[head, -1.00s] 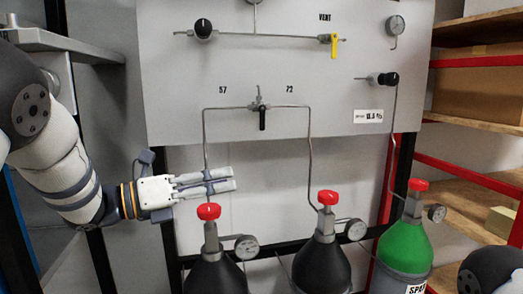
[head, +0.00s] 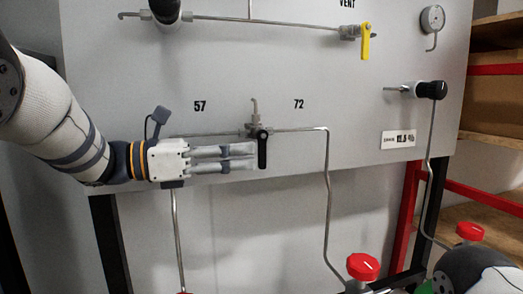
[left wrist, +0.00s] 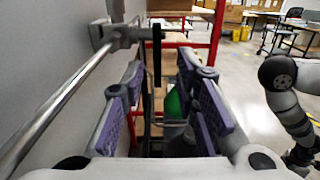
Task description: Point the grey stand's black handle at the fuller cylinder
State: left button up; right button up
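The black handle (head: 262,149) hangs straight down from its valve at the centre of the grey stand (head: 390,200). Pipes lead from the valve to both sides, below the labels 57 (head: 200,106) and 72 (head: 299,104). My left gripper (head: 254,156) reaches in from the left, its fingertips at the handle. In the left wrist view the handle (left wrist: 157,55) shows edge-on between the spread purple-padded fingers; I see no clear contact. The cylinders under the two pipes are mostly out of view; a red knob (head: 363,267) shows at the bottom. My right gripper cannot be made out clearly.
A yellow vent handle (head: 365,42) is above right. A black knob (head: 432,90) and a gauge (head: 432,18) are on the right. A pipe runs close along the left gripper. Another red knob (head: 470,231) and shelves stand at right.

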aim_at(262, 151)
pick_arm(q)
jog(key=x, duration=0.5)
jog(key=shift+w, duration=0.1)
jog(key=shift+c, duration=0.6)
grip_shut()
jog(key=shift+a, duration=0.1)
jog(key=y, duration=0.1)
jog(key=g+y, duration=0.1)
jog(key=shift+a+y, duration=0.3)
jog(key=shift+y, duration=0.1)
jog(key=shift+s+a+r+g+y, duration=0.1)
jog(key=shift+s+a+g+y, duration=0.15)
jog(key=shift+y, duration=0.75)
jog(key=shift+a+r+g+y, duration=0.1)
jog(key=shift+a+g+y, duration=0.2)
jog(key=shift+y, duration=0.7)
